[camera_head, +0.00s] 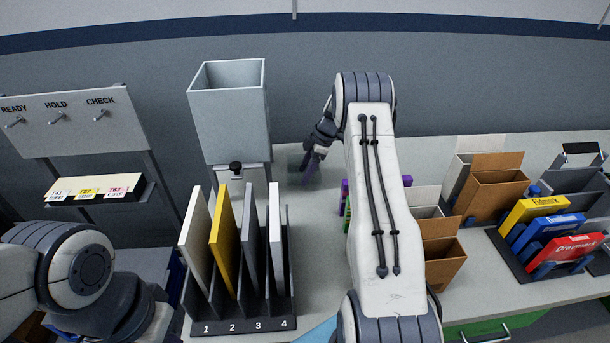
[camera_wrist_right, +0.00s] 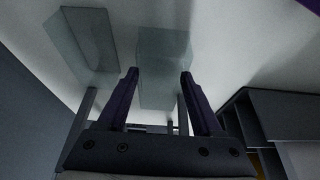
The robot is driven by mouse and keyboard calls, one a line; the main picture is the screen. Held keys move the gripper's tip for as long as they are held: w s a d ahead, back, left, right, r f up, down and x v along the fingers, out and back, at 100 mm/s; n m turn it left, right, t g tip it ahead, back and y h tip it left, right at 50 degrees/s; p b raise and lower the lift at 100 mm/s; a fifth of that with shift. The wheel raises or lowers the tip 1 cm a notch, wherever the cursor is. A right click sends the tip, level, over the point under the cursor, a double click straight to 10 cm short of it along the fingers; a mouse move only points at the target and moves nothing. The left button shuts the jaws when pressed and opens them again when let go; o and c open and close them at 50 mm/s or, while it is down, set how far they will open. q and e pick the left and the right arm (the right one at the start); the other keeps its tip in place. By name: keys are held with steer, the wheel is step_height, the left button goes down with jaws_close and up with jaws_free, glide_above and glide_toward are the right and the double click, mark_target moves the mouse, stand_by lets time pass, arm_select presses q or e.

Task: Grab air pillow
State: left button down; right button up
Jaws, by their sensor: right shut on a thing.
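A pale, translucent grey-green air pillow (camera_wrist_right: 163,62) shows in the wrist view between the purple fingers of my right gripper (camera_wrist_right: 159,80). The fingers are shut on its near end. A second similar pale piece (camera_wrist_right: 90,38) lies to its left, apart from the fingers. In the head view my right gripper (camera_head: 311,168) points down over the back of the counter, right of the grey hopper (camera_head: 228,120). A dim grey-green patch (camera_head: 293,160) shows beside its fingers, mostly hidden. Only a part of my left arm shows at the lower left; its gripper is out of view.
A numbered rack (camera_head: 240,320) with upright panels stands in front of the hopper. To the right of my right arm are open cardboard boxes (camera_head: 490,190) and a rack of coloured boxes (camera_head: 545,240). A hook board (camera_head: 70,120) and label shelf (camera_head: 98,190) are at the left.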

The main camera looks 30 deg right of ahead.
steer(key=shift+f, duration=1.1)
steer(key=shift+f, duration=0.2)
steer(key=o, duration=1.4)
steer(key=shift+o, duration=0.2)
steer(key=shift+r, duration=0.1)
